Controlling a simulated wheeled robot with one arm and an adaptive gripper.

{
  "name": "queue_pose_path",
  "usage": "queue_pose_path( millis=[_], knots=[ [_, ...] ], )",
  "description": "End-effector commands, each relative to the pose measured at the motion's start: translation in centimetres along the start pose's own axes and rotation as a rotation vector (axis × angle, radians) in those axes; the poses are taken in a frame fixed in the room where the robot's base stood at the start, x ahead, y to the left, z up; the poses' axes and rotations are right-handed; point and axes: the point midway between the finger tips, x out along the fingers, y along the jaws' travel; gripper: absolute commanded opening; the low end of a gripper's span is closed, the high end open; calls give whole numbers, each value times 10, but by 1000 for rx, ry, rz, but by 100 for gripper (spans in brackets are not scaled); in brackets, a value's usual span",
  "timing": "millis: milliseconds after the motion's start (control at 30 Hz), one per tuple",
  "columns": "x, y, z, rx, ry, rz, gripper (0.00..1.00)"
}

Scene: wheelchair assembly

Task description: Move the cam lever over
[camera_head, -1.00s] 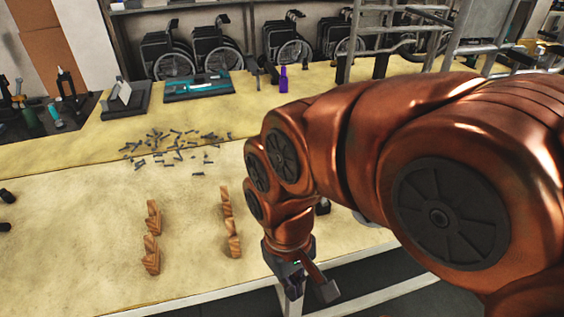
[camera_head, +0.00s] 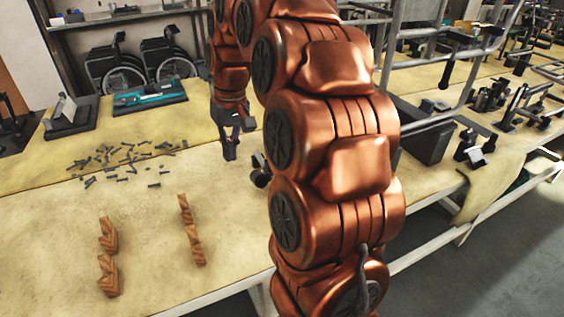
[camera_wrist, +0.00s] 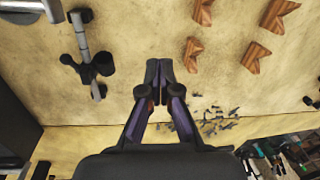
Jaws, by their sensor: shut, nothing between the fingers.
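My gripper (camera_head: 230,152) is over the right part of the tabletop, pointing down. In the wrist view its dark fingertips (camera_wrist: 158,70) are together with nothing between them. A grey rod with black clamp-like parts and a dark round knob (camera_wrist: 103,63) lies to the left of the fingertips in the wrist view, apart from them. It may be the part with the cam lever, but I cannot tell for sure. In the head view a dark part (camera_head: 261,178) shows just left of my arm, and the rest there is hidden behind the arm.
Several notched wooden blocks (camera_head: 107,235) stand on the near table. Loose dark bolts (camera_head: 125,155) lie scattered behind them. A teal tool tray (camera_head: 150,96) is at the back. Black fixtures (camera_head: 515,108) stand on the right table, beside a metal frame (camera_head: 455,75).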

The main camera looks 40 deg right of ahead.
Motion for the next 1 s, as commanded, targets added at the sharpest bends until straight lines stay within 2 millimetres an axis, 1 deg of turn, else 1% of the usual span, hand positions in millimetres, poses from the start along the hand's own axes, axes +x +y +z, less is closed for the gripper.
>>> queue_pose_path(
  millis=[33, 100, 167, 300, 400, 500, 600, 700, 767, 867, 1000],
  knots=[
    [1, 17, -14, 25, 11, -6, 0],
    [1, 40, -31, 52, 24, -12, 0],
    [-1, 60, -45, 75, 43, -15, 0],
    [0, 110, -69, 133, 68, -19, 0],
    [1, 147, -81, 175, 90, -18, 0],
    [3, 179, -89, 209, 107, -15, 0],
    [4, 202, -92, 235, 117, -12, 0],
    [5, 216, -93, 251, 121, -10, 0],
    [6, 220, -94, 255, 124, -9, 0],
    [8, 223, -94, 257, 125, -8, 0],
    [16, 223, -96, 257, 128, -7, 0]
  ],
)
